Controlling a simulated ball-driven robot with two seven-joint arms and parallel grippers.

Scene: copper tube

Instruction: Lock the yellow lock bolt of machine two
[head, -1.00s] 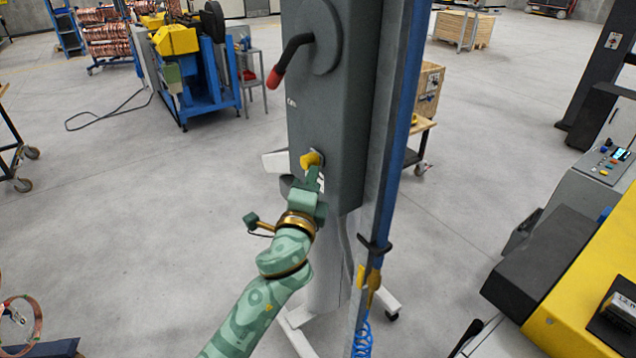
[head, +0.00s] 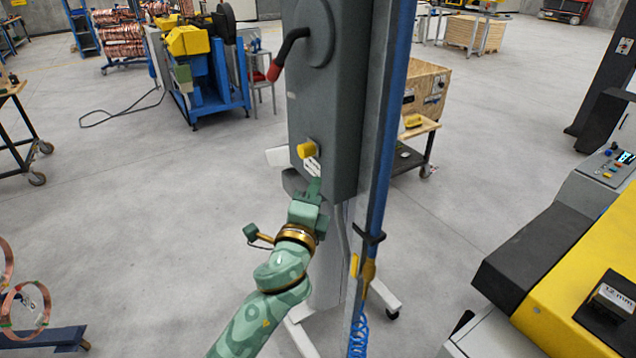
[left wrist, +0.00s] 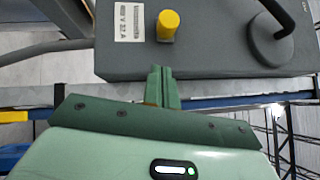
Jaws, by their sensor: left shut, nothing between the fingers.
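The yellow lock bolt (head: 307,149) sticks out from the lower front of a tall grey machine housing (head: 330,110). It also shows in the left wrist view as a yellow cylinder (left wrist: 168,25) next to a white label (left wrist: 130,22). My left gripper (head: 313,187) is shut and empty, a little below the bolt and apart from it. In the left wrist view, its closed green fingers (left wrist: 160,78) point toward the housing's edge, just short of the bolt. My right gripper is not in view.
A black lever with a red grip (head: 284,58) is higher on the housing. A blue post (head: 385,130) runs along its right side. A yellow and black machine (head: 560,260) stands at the right. A blue cart (head: 212,90) is at the back left. Floor at the left is open.

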